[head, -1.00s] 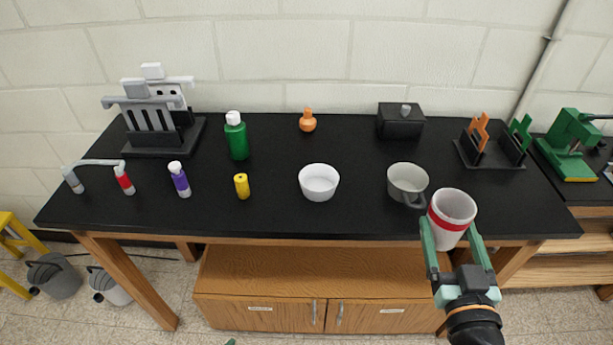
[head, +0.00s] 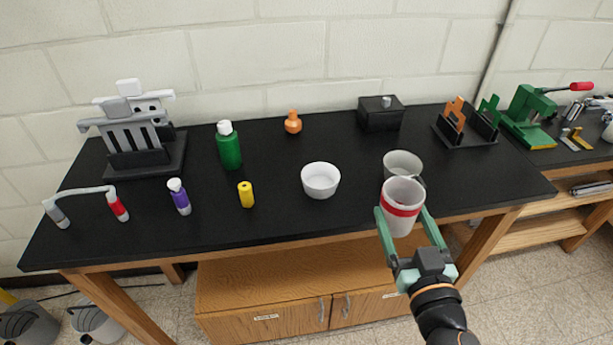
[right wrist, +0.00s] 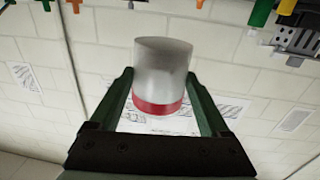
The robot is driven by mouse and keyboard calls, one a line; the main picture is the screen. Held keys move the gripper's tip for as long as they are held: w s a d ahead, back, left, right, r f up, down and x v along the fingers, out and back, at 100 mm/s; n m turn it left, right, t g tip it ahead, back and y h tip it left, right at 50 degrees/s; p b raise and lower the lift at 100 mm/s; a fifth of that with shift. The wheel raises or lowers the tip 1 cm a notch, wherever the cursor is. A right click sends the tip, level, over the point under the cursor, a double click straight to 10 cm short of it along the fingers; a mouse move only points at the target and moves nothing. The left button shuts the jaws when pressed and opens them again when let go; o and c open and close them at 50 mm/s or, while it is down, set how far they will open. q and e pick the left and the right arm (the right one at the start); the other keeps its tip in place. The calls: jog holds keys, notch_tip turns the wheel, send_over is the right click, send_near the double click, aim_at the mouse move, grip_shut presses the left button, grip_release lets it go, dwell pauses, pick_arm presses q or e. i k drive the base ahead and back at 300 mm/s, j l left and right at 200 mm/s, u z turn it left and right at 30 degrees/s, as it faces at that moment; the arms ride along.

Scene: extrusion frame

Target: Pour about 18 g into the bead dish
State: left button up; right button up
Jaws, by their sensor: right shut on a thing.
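My right gripper (head: 409,217) is shut on a white cup with a red band (head: 403,193). It holds the cup roughly upright at the table's front edge, in front of the grey mug. The cup also shows between the fingers in the right wrist view (right wrist: 161,75). Its contents cannot be made out. A white round bowl (head: 320,181), perhaps the bead dish, stands on the black table to the left of the cup, apart from it. No beads can be made out in it. My left gripper is not in view.
A grey mug (head: 402,163) stands just behind the held cup, partly hidden. A yellow bottle (head: 246,195), a purple bottle (head: 179,197) and a green bottle (head: 229,146) stand left of the bowl. A black box (head: 380,115) is at the back. The black table (head: 280,220) is clear before the bowl.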

aim_at(320, 179)
jog(key=k+j, duration=0.1)
jog(key=j, duration=1.15)
jog(key=i, duration=0.45)
